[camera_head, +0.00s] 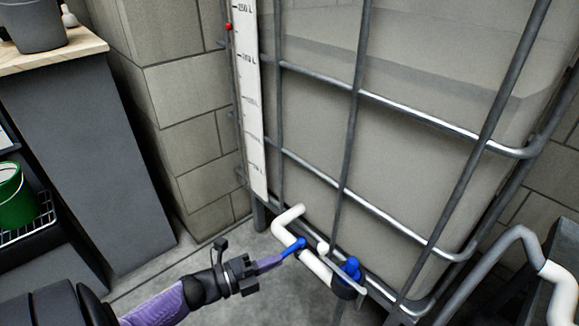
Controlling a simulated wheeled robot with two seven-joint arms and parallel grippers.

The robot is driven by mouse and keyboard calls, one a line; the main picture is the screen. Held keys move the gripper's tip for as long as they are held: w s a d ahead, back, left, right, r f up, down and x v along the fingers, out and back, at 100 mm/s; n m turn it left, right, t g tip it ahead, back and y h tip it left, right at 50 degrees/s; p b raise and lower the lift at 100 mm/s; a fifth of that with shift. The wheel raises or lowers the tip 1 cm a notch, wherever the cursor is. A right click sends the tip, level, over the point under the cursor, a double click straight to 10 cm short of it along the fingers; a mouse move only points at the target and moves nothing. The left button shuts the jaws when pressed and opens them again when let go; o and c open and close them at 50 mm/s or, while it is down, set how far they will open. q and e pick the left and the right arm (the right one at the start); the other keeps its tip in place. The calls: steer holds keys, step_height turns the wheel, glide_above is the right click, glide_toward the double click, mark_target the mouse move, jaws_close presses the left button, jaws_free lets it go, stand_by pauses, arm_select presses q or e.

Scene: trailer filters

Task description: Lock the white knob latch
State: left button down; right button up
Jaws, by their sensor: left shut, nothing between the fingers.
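No part that I can clearly tell as a white knob latch shows. A white pipe (286,223) bends out low at the front of the caged tank, with a small blue lever (295,246) on it. My left gripper (280,258) is shut and empty, its fingertips close to the lever's near end. I cannot tell whether they touch it. A blue-topped fitting (350,268) sits to the right of the pipe, low by the tank. My right gripper is out of view.
A large grey tank (400,160) in a metal bar cage fills the right, with a white level scale (250,110) on its left. A dark cabinet (85,150) and a green container (16,195) stand at left. Bare floor (190,255) lies between.

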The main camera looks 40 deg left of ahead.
arm_select(q)
steer(key=s+a, duration=0.1)
steer(key=a, duration=0.1)
steer(key=s+a, duration=0.2)
steer(key=shift+s+a, duration=0.1)
steer(key=shift+s, duration=0.2)
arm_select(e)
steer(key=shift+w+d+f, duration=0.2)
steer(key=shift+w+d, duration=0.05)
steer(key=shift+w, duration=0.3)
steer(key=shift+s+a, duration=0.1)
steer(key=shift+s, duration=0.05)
